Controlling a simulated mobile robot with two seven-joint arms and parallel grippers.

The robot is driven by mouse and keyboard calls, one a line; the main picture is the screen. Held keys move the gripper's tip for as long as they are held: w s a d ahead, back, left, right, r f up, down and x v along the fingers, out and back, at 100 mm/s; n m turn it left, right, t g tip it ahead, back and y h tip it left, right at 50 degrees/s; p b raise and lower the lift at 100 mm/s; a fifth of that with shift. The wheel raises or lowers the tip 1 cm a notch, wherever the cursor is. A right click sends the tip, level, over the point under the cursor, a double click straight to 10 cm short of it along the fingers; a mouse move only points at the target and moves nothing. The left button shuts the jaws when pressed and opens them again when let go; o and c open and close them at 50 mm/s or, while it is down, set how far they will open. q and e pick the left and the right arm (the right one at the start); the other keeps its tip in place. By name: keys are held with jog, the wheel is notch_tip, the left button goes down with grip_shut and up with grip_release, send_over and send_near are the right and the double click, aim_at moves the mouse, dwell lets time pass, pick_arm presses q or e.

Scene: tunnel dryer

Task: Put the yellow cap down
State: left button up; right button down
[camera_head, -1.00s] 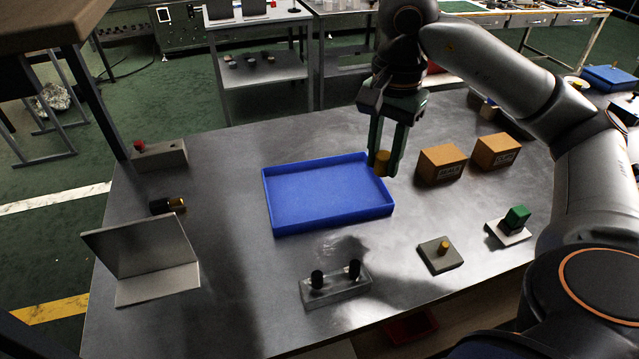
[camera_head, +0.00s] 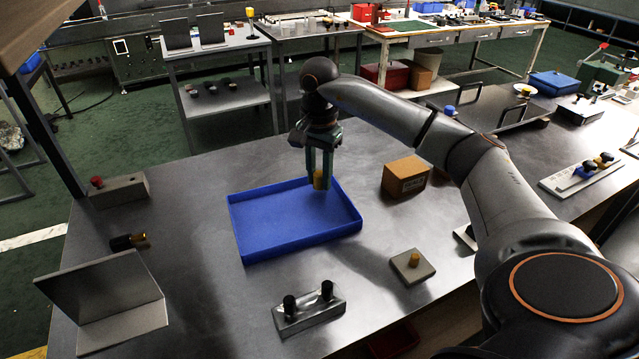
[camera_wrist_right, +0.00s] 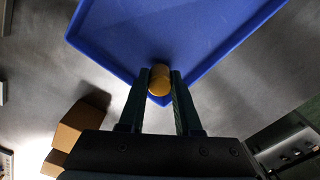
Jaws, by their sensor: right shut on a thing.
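The yellow cap (camera_head: 320,179) is between the fingers of my right gripper (camera_head: 320,184), which is shut on it. The gripper points down over the far right corner of the blue tray (camera_head: 262,243). In the right wrist view the yellow cap (camera_wrist_right: 159,79) shows between the two fingertips, over a corner of the blue tray (camera_wrist_right: 115,62). I cannot tell whether the cap touches the tray. The tray looks empty otherwise. My left gripper is not in view.
A cardboard box (camera_head: 405,177) stands right of the tray. A grey plate with a yellow peg (camera_head: 413,267) and a block with two black knobs (camera_head: 308,309) lie in front. A bent metal sheet (camera_head: 105,300) and a red-button box (camera_head: 118,190) are at left.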

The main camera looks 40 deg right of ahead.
aim_at(319, 174)
jog(key=shift+f, duration=1.2)
jog(key=shift+s+f, duration=0.1)
jog(key=shift+f, duration=0.05)
jog(key=c, duration=0.6)
grip_release()
notch_tip(319, 174, up, 12)
jog(key=shift+r+p, duration=0.2)
jog(key=shift+p, duration=0.5)
